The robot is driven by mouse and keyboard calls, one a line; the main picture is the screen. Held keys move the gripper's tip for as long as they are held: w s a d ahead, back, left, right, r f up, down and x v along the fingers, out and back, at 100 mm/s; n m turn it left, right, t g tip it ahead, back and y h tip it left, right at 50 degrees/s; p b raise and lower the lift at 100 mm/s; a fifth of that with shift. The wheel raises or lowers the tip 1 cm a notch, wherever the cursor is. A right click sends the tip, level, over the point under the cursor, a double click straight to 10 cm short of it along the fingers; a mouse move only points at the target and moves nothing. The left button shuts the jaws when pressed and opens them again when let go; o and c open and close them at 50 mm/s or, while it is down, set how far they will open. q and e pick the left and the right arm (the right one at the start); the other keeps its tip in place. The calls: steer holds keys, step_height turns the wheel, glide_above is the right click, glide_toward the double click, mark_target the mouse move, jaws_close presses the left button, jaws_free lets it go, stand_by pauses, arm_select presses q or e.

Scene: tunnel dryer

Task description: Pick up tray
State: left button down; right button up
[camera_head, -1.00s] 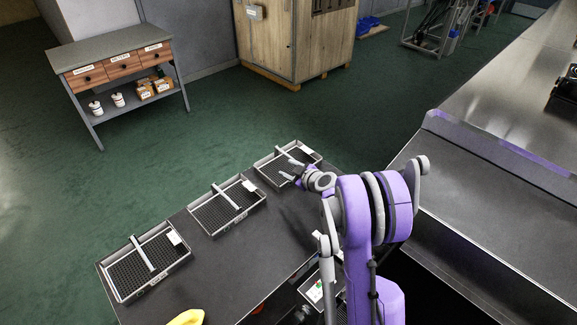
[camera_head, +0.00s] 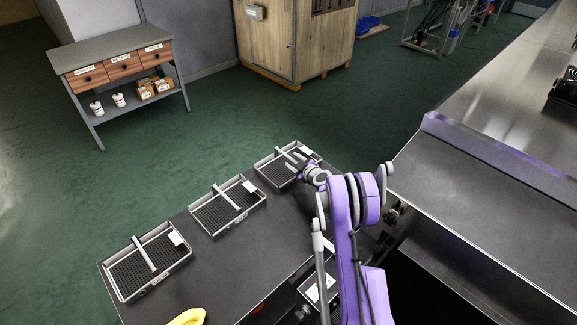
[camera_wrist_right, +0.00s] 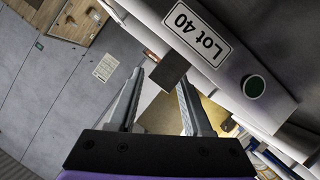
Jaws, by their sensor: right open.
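Three shallow grey trays with dark mesh floors, a bar across each and a white card lie in a row on a dark table: the near left tray (camera_head: 120,278), the middle tray (camera_head: 207,217) and the far right tray (camera_head: 270,173). My right gripper (camera_head: 294,157) is at the far right tray, over its right part; I cannot tell whether it touches. In the right wrist view its fingers (camera_wrist_right: 160,98) are apart with no object clearly held between them. A grey panel with a "Lot 40" label (camera_wrist_right: 195,34) and a green dot is close to the fingers. My left gripper is not seen.
The dark table (camera_head: 235,268) has bare room in front of the trays. A yellow object (camera_head: 187,317) is at the bottom edge. A grey conveyor-like surface (camera_head: 490,205) runs along the right. A drawer bench (camera_head: 120,65) and wooden cabinet (camera_head: 300,40) stand behind, across green floor.

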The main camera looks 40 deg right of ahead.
steer(key=shift+x, duration=1.25)
steer(key=shift+s, duration=0.1)
jaws_close()
stand_by(0.3)
